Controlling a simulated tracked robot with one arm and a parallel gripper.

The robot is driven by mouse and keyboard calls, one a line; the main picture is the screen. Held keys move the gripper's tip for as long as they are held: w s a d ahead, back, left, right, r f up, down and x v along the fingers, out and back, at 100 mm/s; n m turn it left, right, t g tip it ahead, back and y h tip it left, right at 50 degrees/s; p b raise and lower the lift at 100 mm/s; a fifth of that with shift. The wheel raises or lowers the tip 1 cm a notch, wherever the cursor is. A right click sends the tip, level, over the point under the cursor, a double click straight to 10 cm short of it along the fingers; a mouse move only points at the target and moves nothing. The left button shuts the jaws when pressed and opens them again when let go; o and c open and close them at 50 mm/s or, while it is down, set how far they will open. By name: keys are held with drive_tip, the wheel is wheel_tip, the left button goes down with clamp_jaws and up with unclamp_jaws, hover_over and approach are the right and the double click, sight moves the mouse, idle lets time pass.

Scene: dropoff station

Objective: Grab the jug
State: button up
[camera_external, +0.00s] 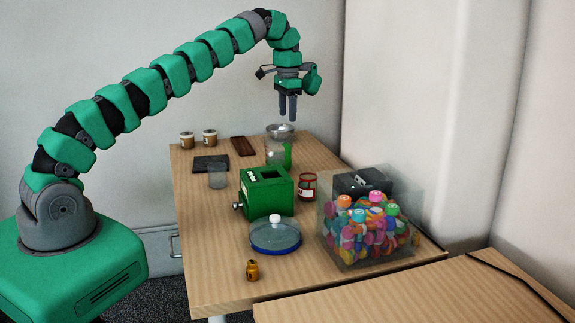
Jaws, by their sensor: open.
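The jug (274,153) looks like a clear vessel with a green part on its right side. It stands upright on the wooden table, behind the green box, and its lower part is hidden by that box. My gripper (288,112) points straight down in the air above the back of the table. It is over the area of the jug and a metal bowl, apart from both. Its two dark fingers are open with nothing between them.
The metal bowl (281,130) is just behind the jug. The green box (267,197), a red-labelled jar (307,187) and a clear cup (217,176) stand around it. A clear bin of colourful items (365,239) and a lidded dish (275,240) are nearer the front.

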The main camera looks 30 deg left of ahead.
sight(286, 142)
wheel_tip(286, 142, down, 7)
drive_tip(key=shift+r+b, duration=0.1)
drive_tip(key=shift+b, duration=0.25)
drive_tip(key=shift+s+a+f+b, duration=0.1)
drive_tip(key=shift+s+f+b, duration=0.1)
drive_tip(key=shift+f, duration=1.15)
drive_tip(key=shift+s+f+b, duration=0.1)
drive_tip(key=shift+f+b, duration=0.1)
drive_tip(key=shift+f, duration=1.15)
drive_tip(key=shift+r, duration=0.1)
clamp_jaws()
